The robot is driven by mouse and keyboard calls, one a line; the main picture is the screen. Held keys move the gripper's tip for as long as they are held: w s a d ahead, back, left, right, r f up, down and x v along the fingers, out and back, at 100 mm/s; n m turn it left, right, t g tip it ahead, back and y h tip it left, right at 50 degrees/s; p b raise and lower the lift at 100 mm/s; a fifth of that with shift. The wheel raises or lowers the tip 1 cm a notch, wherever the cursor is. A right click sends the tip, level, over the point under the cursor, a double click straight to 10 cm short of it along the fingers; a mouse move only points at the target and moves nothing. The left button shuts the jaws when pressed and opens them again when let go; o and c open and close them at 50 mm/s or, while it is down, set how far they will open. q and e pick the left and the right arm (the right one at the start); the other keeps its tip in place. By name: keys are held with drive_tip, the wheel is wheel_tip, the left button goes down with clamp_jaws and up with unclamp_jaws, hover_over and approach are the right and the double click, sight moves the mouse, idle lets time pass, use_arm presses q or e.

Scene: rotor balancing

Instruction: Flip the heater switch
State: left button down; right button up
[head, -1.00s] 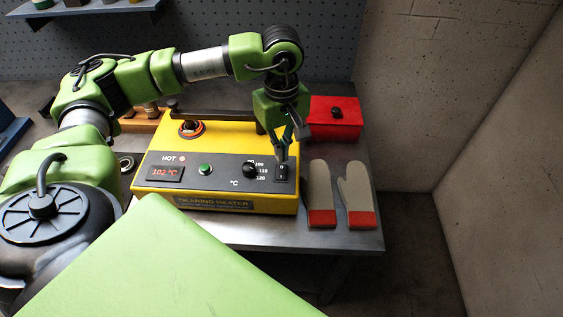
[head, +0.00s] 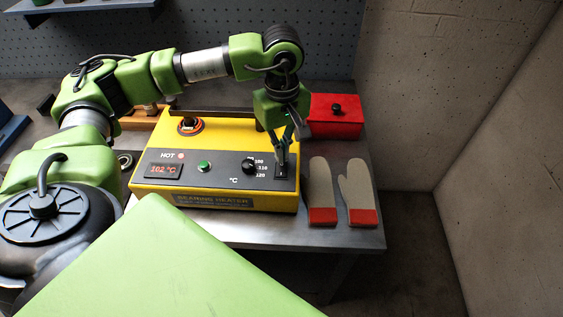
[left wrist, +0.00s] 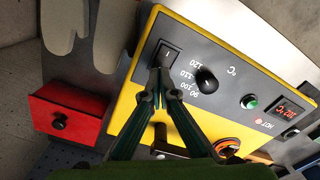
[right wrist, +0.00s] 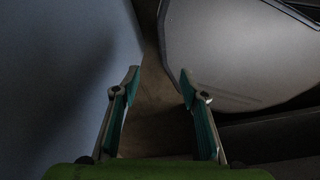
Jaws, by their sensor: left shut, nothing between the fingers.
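The yellow bearing heater (head: 215,203) sits on the metal table, with a dark front panel that reads 102 °C and HOT. Its black rocker switch (left wrist: 168,54) is at the right end of the panel in the head view, with a mark visible on it in the left wrist view. My left gripper (head: 281,168) is shut and empty, pointing down with its tips right at the switch. In the left wrist view the fingertips (left wrist: 160,72) cover part of the switch; I cannot tell if they touch. My right gripper (right wrist: 160,78) is open and empty, away from the heater.
A black dial (head: 248,166) and a green button (head: 204,167) are left of the switch. Grey gloves with red cuffs (head: 358,188) lie to the right. A red box (head: 334,122) with a black knob stands behind them. A bearing (head: 125,160) lies left of the heater.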

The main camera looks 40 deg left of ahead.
use_arm(q)
drive_tip(key=shift+f+b, duration=0.4)
drive_tip(key=shift+f, duration=0.05)
idle(0.6)
drive_tip(key=shift+f+b, duration=0.65)
drive_tip(key=shift+b, duration=0.05)
idle(0.3)
drive_tip(key=shift+r+p, duration=1.8)
drive_tip(key=shift+r, duration=1.75)
drive_tip(key=shift+f, duration=0.1)
